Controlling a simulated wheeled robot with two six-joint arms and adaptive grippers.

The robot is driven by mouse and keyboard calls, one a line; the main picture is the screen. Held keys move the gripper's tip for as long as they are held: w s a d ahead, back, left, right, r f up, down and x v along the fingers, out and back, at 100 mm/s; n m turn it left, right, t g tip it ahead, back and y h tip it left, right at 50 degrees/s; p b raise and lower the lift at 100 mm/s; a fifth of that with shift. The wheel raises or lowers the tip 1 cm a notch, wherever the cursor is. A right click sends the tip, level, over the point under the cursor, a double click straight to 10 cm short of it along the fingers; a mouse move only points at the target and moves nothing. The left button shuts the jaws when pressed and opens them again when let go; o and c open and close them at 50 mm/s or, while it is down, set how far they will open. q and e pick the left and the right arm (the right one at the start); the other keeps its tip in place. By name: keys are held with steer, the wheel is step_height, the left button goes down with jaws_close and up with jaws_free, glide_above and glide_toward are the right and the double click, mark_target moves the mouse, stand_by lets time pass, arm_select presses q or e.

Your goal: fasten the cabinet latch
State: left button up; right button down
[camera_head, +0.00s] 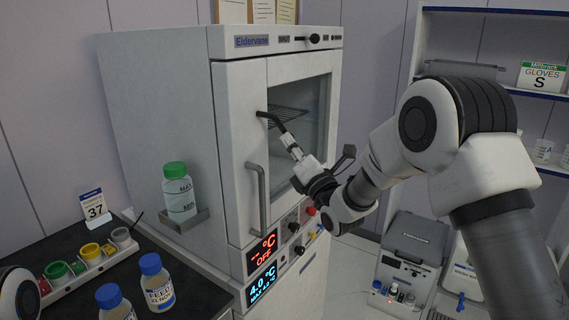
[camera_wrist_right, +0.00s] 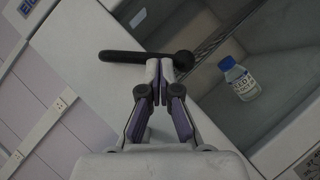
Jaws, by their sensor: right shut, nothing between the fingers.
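The white cabinet (camera_head: 232,140) stands in the middle with its glass door closed or nearly closed; I cannot tell which. Its latch is a black lever (camera_head: 267,116) on the door's front near the upper left of the window. In the right wrist view the lever (camera_wrist_right: 130,56) runs crosswise and ends in a round knob. My right gripper (camera_head: 287,140) is shut and empty, with its fingertips (camera_wrist_right: 160,66) right at the lever near the knob end. I cannot tell if they touch it. My left gripper is not in view.
A grey door handle (camera_head: 257,198) stands below the latch. A green-capped bottle (camera_head: 178,192) sits on a side shelf of the cabinet. Blue-capped bottles (camera_head: 156,282) stand on the dark bench. A bottle (camera_wrist_right: 239,79) shows behind the glass. Shelving (camera_head: 490,11) is at right.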

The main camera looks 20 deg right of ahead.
steer(key=d+r+n+y+b, duration=0.1)
steer(key=n+y+b, duration=0.1)
steer(key=n+b, duration=0.2)
steer(key=w+d+r+n+g+y+b, duration=0.1)
steer(key=n+y+b, duration=0.2)
steer(key=b, duration=0.3)
steer(key=w+d+r+n+y+b, duration=0.1)
steer(key=n+y+b, duration=0.2)
steer(key=n+b, duration=0.2)
steer(key=shift+w+r+g, duration=0.25)
steer(key=shift+r+g, duration=0.1)
steer(key=shift+g, duration=0.05)
steer(key=shift+y, duration=0.3)
steer(key=v, duration=1.2)
steer(key=shift+r, duration=0.2)
